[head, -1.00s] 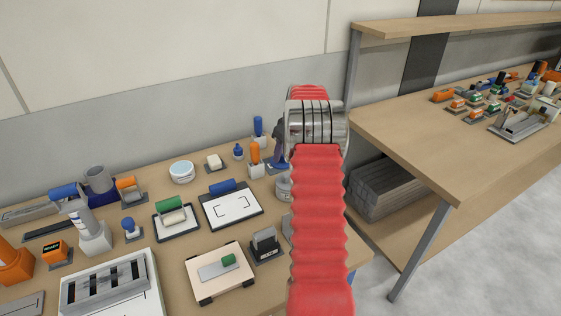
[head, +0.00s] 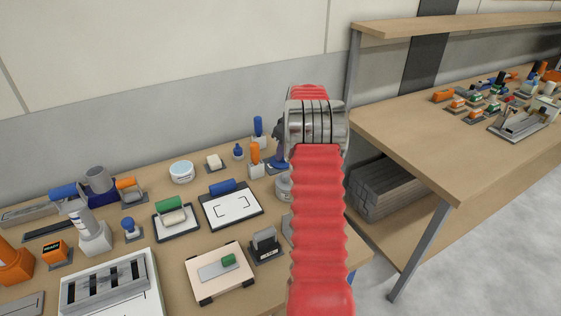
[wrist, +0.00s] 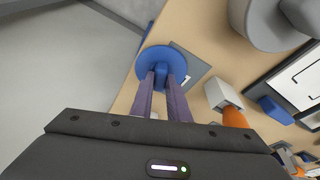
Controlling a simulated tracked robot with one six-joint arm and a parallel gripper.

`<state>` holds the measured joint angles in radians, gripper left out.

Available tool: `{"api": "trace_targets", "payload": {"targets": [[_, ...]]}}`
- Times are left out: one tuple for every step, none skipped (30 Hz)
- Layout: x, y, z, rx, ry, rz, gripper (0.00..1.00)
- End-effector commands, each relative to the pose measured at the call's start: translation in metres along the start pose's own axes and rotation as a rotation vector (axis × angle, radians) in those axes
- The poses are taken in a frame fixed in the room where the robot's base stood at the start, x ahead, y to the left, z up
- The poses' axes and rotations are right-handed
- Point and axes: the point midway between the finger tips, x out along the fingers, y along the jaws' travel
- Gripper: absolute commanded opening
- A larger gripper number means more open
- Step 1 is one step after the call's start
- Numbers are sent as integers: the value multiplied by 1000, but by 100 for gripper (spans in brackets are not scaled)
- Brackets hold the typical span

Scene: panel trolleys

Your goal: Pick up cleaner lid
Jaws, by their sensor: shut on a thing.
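The cleaner lid, a blue disc with a raised knob (wrist: 152,57), shows in the wrist view between the tips of my gripper (wrist: 162,80). The two purple fingers are shut on its knob. A grey square pad (wrist: 197,67) lies beside and partly behind the lid; I cannot tell how large the gap between them is. In the head view my gripper (head: 278,130) is a small dark shape left of my red arm, with a bit of the blue lid (head: 277,163) below it. My arm hides part of that area.
A grey round container (head: 284,187) stands close by, partly behind my arm. An orange-handled tool in a white block (head: 256,170) stands just left of the lid. A board with a blue roller (head: 231,207) lies further left. The second bench (head: 430,140) is at right.

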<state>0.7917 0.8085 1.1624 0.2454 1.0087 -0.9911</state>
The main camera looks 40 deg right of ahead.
Motion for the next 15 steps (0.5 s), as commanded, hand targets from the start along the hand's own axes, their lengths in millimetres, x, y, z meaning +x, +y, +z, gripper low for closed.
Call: {"api": "trace_targets", "payload": {"targets": [[0, 0, 0, 0, 0, 0, 0], [0, 0, 0, 0, 0, 0, 0], [0, 0, 0, 0, 0, 0, 0], [0, 0, 0, 0, 0, 0, 0], [0, 0, 0, 0, 0, 0, 0], [0, 0, 0, 0, 0, 0, 0], [0, 0, 0, 0, 0, 0, 0], [0, 0, 0, 0, 0, 0, 0], [-2, 0, -1, 0, 0, 0, 0], [-3, 0, -1, 0, 0, 0, 0], [-4, 0, -2, -1, 1, 0, 0], [-7, 0, -2, -1, 1, 1, 0], [-10, 0, -3, -1, 1, 1, 0], [-13, 0, -4, -1, 2, 2, 0], [-17, 0, -6, -1, 2, 2, 0]]}}
